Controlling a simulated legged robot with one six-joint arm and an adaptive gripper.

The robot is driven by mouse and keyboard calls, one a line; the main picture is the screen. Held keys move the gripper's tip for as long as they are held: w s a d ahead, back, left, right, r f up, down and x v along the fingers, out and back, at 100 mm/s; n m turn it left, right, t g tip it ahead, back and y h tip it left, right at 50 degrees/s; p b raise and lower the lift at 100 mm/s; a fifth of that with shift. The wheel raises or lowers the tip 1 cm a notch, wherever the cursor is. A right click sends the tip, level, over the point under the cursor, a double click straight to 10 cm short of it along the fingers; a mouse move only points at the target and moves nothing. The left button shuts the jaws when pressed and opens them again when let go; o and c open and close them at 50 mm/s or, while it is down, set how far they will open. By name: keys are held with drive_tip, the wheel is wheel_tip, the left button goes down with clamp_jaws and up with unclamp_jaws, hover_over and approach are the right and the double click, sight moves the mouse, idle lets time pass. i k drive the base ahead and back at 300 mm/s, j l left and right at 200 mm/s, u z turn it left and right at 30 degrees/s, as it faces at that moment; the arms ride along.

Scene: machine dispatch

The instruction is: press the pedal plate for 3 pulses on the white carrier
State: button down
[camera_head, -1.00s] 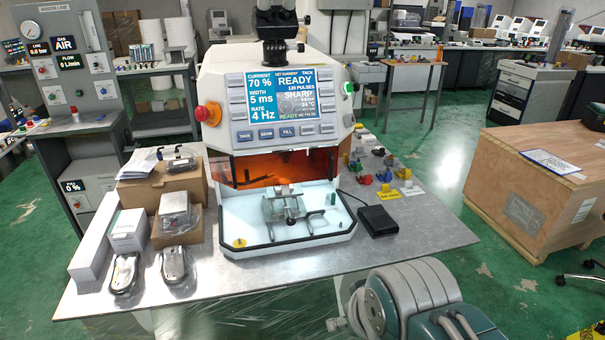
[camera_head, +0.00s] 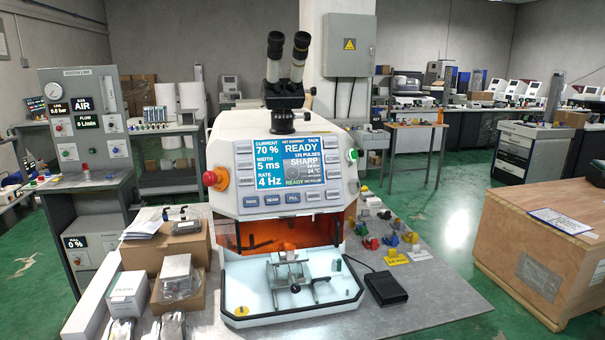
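The pedal plate (camera_head: 386,288) is a flat black block lying on the grey bench, just right of the welding machine (camera_head: 280,180). The machine's screen (camera_head: 284,165) reads READY, 70 %, 5 ms, 4 Hz. Its front chamber is open below an orange window, with a white tray floor (camera_head: 238,292). A metal clamp fixture (camera_head: 290,280) stands on that floor. I cannot make out for certain which part is the white carrier. My gripper is not in view.
Boxes and bagged parts (camera_head: 180,277) crowd the bench left of the machine. Several small coloured pieces (camera_head: 393,240) and yellow tags lie behind the pedal. Bare bench (camera_head: 440,300) lies right of the pedal. A wooden crate (camera_head: 550,240) stands at the right, across a floor gap.

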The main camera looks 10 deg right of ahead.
sight(387, 287)
drive_tip(key=i+l+z, duration=0.6)
drive_tip(key=i, duration=0.25)
drive_tip(key=j, duration=0.1)
